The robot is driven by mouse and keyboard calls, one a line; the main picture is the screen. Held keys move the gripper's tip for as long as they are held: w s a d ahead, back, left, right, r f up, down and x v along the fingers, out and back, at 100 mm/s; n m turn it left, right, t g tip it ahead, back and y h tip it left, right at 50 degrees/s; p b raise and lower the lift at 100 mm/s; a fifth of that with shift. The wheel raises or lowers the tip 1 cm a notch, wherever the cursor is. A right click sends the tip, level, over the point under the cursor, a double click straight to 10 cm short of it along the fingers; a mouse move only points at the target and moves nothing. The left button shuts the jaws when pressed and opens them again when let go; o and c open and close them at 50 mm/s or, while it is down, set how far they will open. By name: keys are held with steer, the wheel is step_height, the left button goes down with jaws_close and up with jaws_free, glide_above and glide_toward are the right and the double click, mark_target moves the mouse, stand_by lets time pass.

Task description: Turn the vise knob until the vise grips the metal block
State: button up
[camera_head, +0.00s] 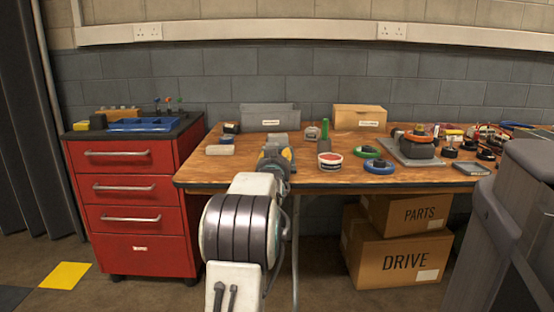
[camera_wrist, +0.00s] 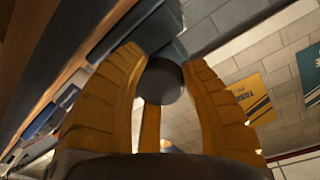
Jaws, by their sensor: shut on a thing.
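The dark round vise knob (camera_wrist: 164,80) shows in the wrist view between the yellow fingers of my gripper (camera_wrist: 166,62). The fingers are closed around it from both sides. The dark grey vise body (camera_wrist: 140,28) lies just beyond the knob, partly hidden by the left finger. In the head view my gripper (camera_head: 277,157) is at the front of the wooden bench (camera_head: 320,178), and the grey vise (camera_head: 278,138) shows just behind it, mostly covered by my arm. I cannot make out the metal block or its contact with the jaws.
A red drawer cabinet (camera_head: 130,240) with a blue tray (camera_head: 145,125) stands left. A grey bin (camera_head: 268,118), cardboard box (camera_head: 359,117), red-and-white tub (camera_head: 330,162) and blue ring (camera_head: 379,167) are on the bench. A grey machine (camera_head: 415,150) is to the right. Boxes (camera_head: 400,258) sit underneath.

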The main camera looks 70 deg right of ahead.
steer(key=shift+w+f+m, duration=0.1)
steer(key=shift+f+m, duration=0.05)
steer(key=shift+m, duration=0.75)
steer(key=o, duration=1.2)
steer(key=shift+a, duration=0.1)
steer(key=shift+a, duration=0.25)
steer(key=v, duration=1.1)
steer(key=shift+a, duration=0.1)
